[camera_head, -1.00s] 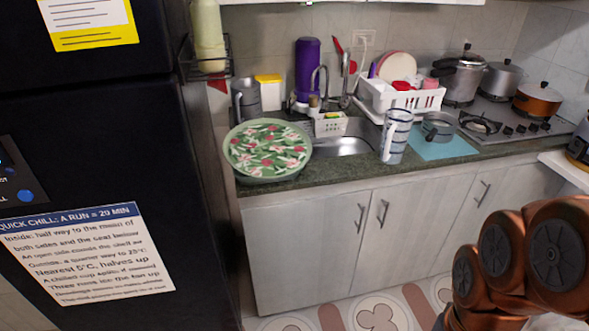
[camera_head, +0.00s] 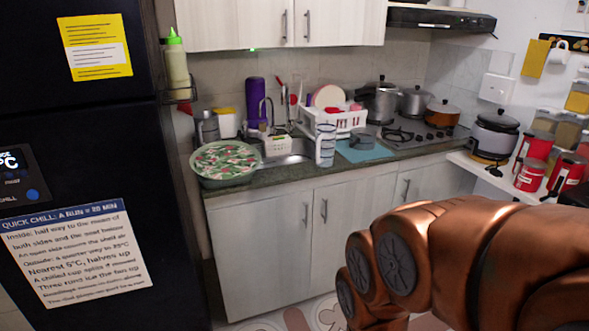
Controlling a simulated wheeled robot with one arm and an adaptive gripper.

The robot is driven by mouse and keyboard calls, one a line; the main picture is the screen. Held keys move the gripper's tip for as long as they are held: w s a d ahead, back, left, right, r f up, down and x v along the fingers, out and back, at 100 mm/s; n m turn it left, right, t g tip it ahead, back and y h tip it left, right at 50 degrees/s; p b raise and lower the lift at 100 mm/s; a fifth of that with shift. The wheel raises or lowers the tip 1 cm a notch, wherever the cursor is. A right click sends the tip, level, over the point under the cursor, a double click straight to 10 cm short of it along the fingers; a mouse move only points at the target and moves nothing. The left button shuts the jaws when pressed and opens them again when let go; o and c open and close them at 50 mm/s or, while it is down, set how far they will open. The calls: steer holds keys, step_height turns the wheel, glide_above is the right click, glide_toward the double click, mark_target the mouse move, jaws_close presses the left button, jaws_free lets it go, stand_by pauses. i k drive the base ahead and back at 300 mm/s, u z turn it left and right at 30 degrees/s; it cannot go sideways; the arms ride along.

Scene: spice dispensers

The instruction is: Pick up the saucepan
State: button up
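A small grey pan (camera_head: 363,138), which looks like the saucepan, rests on a blue mat (camera_head: 378,153) on the counter right of the sink. It is small in the view, and its handle is hard to make out. Copper-coloured links of my arm fill the lower right, in front of the lower cabinets. My gripper is not in view, so its opening and anything in it cannot be seen.
A patterned tumbler (camera_head: 325,146) stands just left of the pan, and a white dish rack (camera_head: 338,119) is behind it. A stove (camera_head: 408,135) with several pots is to the right. A green floral tray (camera_head: 226,160) sits at the counter's left end, beside the dark fridge (camera_head: 75,150).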

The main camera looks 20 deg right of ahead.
mark_target(361, 139)
steer(key=z, duration=0.85)
steer(key=i, duration=1.35)
steer(key=u, duration=0.5)
steer(key=i, duration=0.5)
steer(key=z, duration=0.5)
steer(key=k, duration=0.5)
steer(key=z, duration=0.9)
steer(key=i, duration=0.7)
steer(key=u, duration=0.05)
